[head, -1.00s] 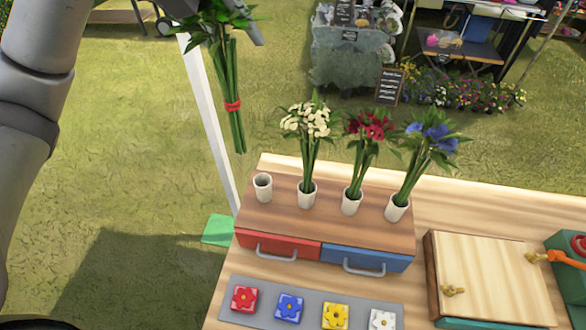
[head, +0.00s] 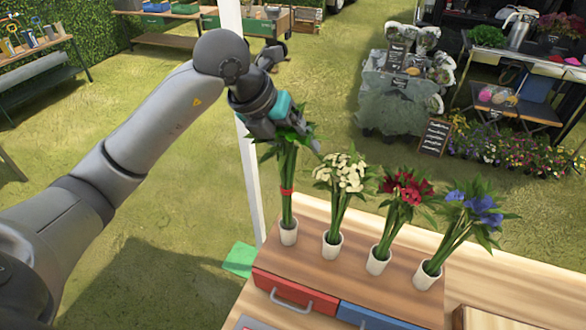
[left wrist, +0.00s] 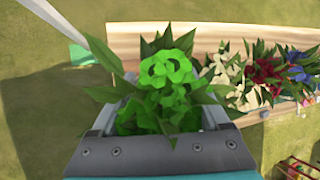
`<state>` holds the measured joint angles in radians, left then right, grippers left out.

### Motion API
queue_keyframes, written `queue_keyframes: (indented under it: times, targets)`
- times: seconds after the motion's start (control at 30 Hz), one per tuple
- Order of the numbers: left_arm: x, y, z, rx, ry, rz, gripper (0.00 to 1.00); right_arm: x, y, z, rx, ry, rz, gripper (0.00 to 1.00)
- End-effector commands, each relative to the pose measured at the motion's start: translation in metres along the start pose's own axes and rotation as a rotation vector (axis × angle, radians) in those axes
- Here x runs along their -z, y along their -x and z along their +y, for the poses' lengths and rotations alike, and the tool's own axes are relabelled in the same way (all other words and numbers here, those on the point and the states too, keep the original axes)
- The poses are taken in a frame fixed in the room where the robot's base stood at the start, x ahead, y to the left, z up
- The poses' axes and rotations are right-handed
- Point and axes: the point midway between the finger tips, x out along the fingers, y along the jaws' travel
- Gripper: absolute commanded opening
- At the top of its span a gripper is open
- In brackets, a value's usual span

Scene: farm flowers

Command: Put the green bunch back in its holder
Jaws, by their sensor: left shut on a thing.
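The green bunch (head: 289,172), tied with a red band, stands upright with its stems at the mouth of the leftmost white holder (head: 289,232). In the head view its stem ends meet the cup and look inside it. My left gripper (head: 290,138) is shut on the top of the bunch, among the leaves. In the left wrist view the green bunch (left wrist: 165,80) fills the space between the fingers and hides the holder below. My right gripper is not in view.
White flowers (head: 344,175), red flowers (head: 407,188) and blue flowers (head: 480,206) stand in their own white cups in a row to the right, on a wooden drawer box (head: 335,270). The white flowers are close beside the green bunch. A white post (head: 250,185) rises just left.

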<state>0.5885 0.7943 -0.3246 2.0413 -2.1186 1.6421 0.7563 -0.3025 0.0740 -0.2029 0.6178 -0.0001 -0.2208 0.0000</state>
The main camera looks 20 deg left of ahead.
Motion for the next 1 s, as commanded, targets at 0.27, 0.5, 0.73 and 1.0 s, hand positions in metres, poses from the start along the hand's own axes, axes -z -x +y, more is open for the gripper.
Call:
queue_keyframes:
  times: [0.27, 0.5, 0.73, 1.0]
  targets:
    - [0.013, -0.027, 0.009, 0.002, 0.0, -0.001, 0.0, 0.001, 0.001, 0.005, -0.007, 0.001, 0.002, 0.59]
    - [0.025, -0.05, 0.017, 0.001, 0.002, 0.004, 0.0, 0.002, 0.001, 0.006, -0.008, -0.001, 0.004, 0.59]
    - [0.029, -0.059, 0.02, 0.001, -0.001, -0.002, 0.0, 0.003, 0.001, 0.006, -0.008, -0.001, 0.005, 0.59]
    - [0.03, -0.062, 0.021, 0.0, -0.001, -0.001, 0.84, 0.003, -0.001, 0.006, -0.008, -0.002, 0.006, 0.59]
